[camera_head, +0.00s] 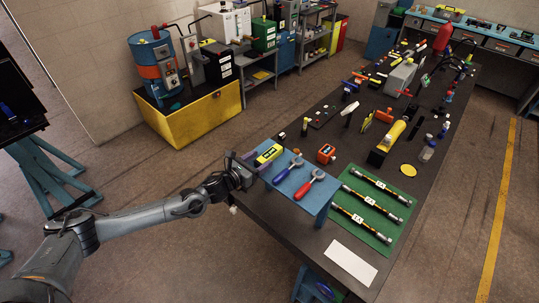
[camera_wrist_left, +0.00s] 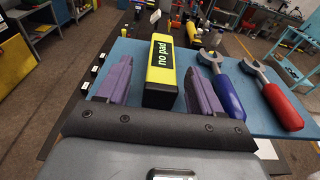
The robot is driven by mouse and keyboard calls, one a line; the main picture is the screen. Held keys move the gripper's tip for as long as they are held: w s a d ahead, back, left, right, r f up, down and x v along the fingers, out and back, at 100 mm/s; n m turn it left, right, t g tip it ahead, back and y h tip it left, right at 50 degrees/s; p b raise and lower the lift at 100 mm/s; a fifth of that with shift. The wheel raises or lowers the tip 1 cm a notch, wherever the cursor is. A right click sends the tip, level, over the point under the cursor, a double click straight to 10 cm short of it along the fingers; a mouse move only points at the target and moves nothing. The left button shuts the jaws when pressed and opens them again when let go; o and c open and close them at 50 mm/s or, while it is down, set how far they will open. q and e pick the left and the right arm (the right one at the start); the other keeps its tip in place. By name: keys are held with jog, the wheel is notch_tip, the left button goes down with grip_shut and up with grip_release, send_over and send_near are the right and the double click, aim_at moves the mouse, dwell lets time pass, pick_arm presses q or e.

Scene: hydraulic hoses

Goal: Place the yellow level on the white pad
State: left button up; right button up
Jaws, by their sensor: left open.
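The yellow level (camera_head: 268,154) is a yellow block with a black label, lying at the left end of the blue raised board (camera_head: 322,212). In the left wrist view the level (camera_wrist_left: 160,72) shows between my gripper's purple fingers, its label reading "no pad". My left gripper (camera_head: 250,161) is open at the level's near end, with a gap visible on each side. In the left wrist view the open gripper (camera_wrist_left: 161,88) points along the level. The white pad (camera_head: 350,261) lies flat and bare at the table's near end. My right gripper is not in view.
A blue-handled wrench (camera_head: 290,168) and a red-handled wrench (camera_head: 309,184) lie beside the level on the blue board. A green mat (camera_head: 391,208) with several hoses lies to the right. Many tools and bottles crowd the far table.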

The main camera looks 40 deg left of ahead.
aim_at(264, 158)
pick_arm(q)
jog(key=shift+w+d+f, duration=0.1)
jog(key=shift+w+f, duration=0.05)
jog(key=shift+w, duration=0.7)
jog(key=shift+w+d+f, duration=0.1)
jog(key=shift+w, duration=0.7)
grip_shut()
jog(key=shift+r, duration=0.15)
